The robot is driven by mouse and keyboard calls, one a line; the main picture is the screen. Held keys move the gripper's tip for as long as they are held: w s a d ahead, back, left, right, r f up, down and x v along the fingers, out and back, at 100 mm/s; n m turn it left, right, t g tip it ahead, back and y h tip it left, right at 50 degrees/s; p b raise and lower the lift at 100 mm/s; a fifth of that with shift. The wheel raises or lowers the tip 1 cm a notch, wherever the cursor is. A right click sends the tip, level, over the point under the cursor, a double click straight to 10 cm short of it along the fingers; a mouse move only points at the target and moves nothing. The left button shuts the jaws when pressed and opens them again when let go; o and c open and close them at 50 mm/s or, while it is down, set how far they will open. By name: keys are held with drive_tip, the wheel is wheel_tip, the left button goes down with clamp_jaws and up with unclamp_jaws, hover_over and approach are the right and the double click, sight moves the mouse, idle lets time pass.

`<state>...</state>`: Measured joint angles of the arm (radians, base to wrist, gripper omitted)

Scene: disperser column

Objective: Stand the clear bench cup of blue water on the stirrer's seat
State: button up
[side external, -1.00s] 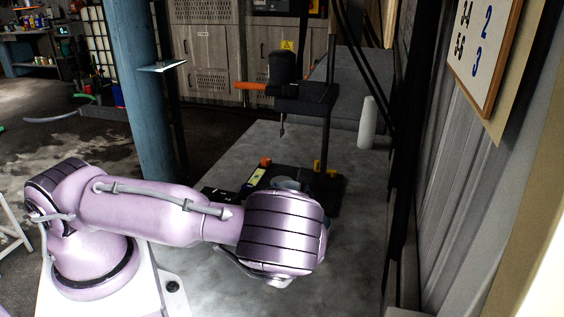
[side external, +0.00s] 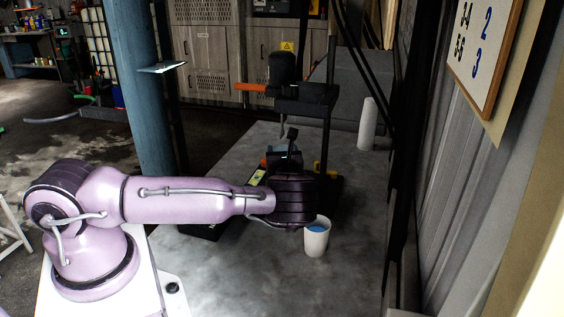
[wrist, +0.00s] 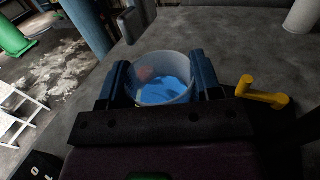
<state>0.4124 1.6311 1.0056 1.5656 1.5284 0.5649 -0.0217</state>
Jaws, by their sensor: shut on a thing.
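The clear bench cup (wrist: 163,92) holds blue water and sits between the two blue fingers of my gripper (wrist: 160,88) in the wrist view. The gripper is shut on it, and the cup looks roughly upright. In the side view my gripper (side external: 284,158) is at the disperser column, and a pale bluish part of the cup (side external: 281,147) shows there. The stirrer's dark base (side external: 332,188) is partly visible behind my wrist. Its seat is hidden, so I cannot tell whether the cup touches it.
The disperser head (side external: 300,97) overhangs with a thin shaft. A yellow part (wrist: 262,93) lies right of the cup. A white cylinder (side external: 367,124) stands at the back.

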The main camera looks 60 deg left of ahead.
drive_tip(key=shift+f, duration=1.4)
drive_tip(key=shift+f, duration=0.1)
drive_tip(key=o, duration=1)
drive_tip(key=shift+f, duration=0.1)
drive_tip(key=shift+c, duration=0.2)
drive_tip(key=shift+s+d+r, duration=0.15)
drive_tip(key=shift+d+r, duration=0.05)
drive_tip(key=shift+d, duration=0.15)
drive_tip(key=v, duration=0.5)
wheel_tip(320, 180, up, 7)
drive_tip(key=shift+a, duration=0.3)
